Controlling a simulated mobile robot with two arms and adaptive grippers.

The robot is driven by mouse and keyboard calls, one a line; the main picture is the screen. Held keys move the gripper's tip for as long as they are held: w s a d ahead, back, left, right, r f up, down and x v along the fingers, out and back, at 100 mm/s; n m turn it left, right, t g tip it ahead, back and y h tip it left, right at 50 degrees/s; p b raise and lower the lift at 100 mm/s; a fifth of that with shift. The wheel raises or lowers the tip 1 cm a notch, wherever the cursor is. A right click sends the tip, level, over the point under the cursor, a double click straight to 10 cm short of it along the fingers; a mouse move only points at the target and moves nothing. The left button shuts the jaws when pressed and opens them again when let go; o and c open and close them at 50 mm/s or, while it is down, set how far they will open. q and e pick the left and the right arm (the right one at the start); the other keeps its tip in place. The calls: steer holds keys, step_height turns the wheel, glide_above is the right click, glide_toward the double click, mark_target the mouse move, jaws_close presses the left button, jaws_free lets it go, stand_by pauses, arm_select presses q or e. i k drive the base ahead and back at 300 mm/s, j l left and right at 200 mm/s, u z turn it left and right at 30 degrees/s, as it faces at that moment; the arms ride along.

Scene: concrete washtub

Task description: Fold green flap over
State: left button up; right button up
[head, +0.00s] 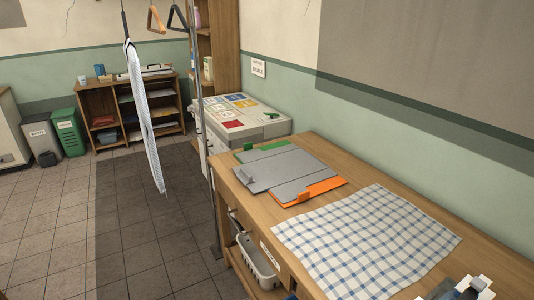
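A flat folding board lies on the wooden workbench. Its green flap (262,151) is at the far left end, and only a narrow green strip with a small upright tab shows. Grey panels (275,170) fill the middle, and an orange flap (322,188) shows at the near right end. The board looks flat, with no cloth on it. A grey and dark part at the bottom right edge (472,288) may be my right gripper, cut off by the frame. Its fingers cannot be made out. My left gripper is not seen. No gripper is near the green flap.
A blue checked cloth (368,240) lies spread on the workbench (232,172) in front of the board. A white unit (247,122) with coloured cards stands beyond the bench. A metal pole (203,130) rises by its left edge. A white basket (257,265) sits below.

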mark_target(248, 146)
steer(key=j+z, duration=0.1)
steer(key=j, duration=0.3)
steer(key=i+j+z, duration=0.25)
steer(key=j, duration=0.35)
steer(key=i+j+z, duration=0.3)
steer(key=j, duration=0.35)
steer(key=i+j+z, duration=0.15)
steer(key=j, duration=0.25)
steer(key=i+j+z, duration=0.1)
steer(key=j, duration=0.25)
steer(key=i, duration=0.1)
